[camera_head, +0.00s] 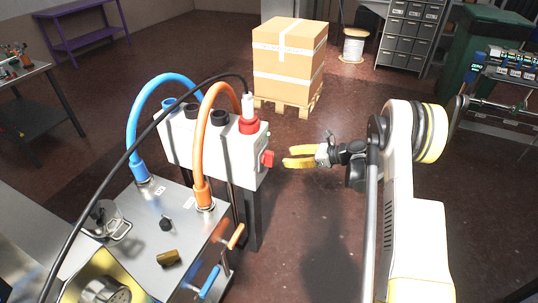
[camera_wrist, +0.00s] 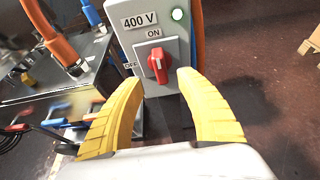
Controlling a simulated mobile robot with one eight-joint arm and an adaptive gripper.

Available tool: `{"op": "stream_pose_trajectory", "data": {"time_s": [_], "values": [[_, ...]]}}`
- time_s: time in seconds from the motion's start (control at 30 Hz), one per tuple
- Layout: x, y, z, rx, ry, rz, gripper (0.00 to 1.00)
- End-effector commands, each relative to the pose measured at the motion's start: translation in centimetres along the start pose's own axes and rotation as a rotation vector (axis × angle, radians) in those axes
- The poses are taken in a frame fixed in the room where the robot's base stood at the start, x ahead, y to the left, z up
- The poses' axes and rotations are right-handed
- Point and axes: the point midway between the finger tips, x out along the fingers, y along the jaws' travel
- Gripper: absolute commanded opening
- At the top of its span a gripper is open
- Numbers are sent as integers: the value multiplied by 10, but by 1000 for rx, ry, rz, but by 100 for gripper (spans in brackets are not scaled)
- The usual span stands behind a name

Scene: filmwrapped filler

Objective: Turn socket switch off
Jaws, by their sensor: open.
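The red socket switch (camera_head: 267,159) sits on the right side of a light grey socket box (camera_head: 215,143). In the wrist view, the red switch (camera_wrist: 158,65) stands nearly upright, with its upper end towards the ON label (camera_wrist: 153,33). The OFF label (camera_wrist: 131,66) is to its left. My gripper (camera_head: 285,157) is open and empty, just right of the switch, with a small gap. In the wrist view, the yellow fingertips (camera_wrist: 160,82) are spread below and either side of the switch, apparently not touching it.
Blue (camera_head: 132,120) and orange (camera_head: 205,140) hoses and a black cable (camera_head: 125,150) arch around the box. A metal machine top (camera_head: 165,225) with handles stands in front. Cardboard boxes (camera_head: 288,65) sit on a pallet behind. The floor right of the box is clear.

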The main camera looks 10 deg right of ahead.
Motion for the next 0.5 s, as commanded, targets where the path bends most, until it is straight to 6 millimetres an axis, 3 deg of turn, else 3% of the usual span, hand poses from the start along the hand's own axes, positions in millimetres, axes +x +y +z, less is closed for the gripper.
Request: {"op": "stream_pose_trajectory", "data": {"time_s": [0.3, 0.5], "values": [[65, 1, -3, -4, 2, 2, 43], [88, 0, -2, -3, 2, 1, 43]]}}
